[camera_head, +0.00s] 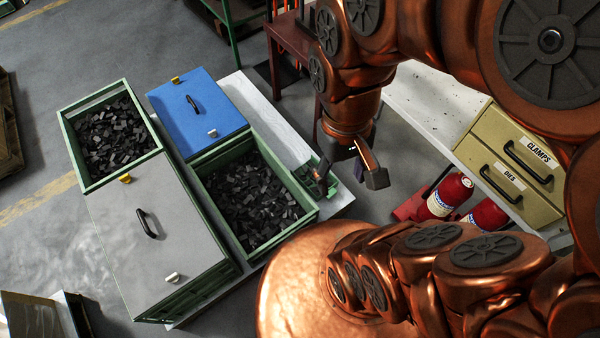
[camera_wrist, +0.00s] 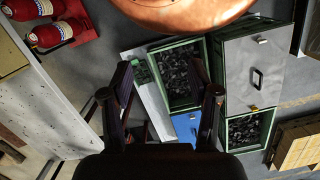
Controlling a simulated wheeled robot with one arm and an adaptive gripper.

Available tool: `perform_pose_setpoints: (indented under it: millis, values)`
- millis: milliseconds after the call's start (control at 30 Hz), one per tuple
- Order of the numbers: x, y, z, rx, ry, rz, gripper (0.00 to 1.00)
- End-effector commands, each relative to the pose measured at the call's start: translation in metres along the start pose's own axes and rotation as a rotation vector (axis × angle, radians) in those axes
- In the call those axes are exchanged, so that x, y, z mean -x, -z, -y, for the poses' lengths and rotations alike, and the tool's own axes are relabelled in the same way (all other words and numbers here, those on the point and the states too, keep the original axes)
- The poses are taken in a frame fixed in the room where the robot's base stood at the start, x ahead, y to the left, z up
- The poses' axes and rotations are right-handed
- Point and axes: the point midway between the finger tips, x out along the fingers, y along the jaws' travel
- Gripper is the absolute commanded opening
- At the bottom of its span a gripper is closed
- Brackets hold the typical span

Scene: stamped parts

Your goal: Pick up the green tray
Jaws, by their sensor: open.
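My gripper (camera_head: 352,170) is open and empty, hanging near the right end of a pale platform; its fingers also show in the wrist view (camera_wrist: 162,78). Two green trays hold dark stamped parts. The nearer green tray (camera_head: 289,235) is under and left of my gripper, its far part covered by a blue lid (camera_head: 197,112); in the wrist view its rim (camera_wrist: 176,41) shows between the fingers. The farther green tray (camera_head: 73,150) has a grey lid (camera_head: 160,235) over its near part. A small green item (camera_head: 318,183) lies on the platform beside the gripper, its shape unclear.
The pale platform (camera_head: 291,143) carries the trays. A bench with a tan drawer cabinet (camera_head: 508,165) stands at the right, with red extinguishers (camera_head: 449,195) beside it. A dark red stand (camera_head: 291,45) is behind. Grey floor is open at the left.

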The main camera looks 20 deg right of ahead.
Motion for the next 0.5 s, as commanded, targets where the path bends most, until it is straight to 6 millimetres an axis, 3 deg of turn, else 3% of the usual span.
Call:
perform_pose_setpoints:
  millis: [500]
  values:
    - [-0.098,0.131,-0.022,-0.279,0.075,0.044,0.70]
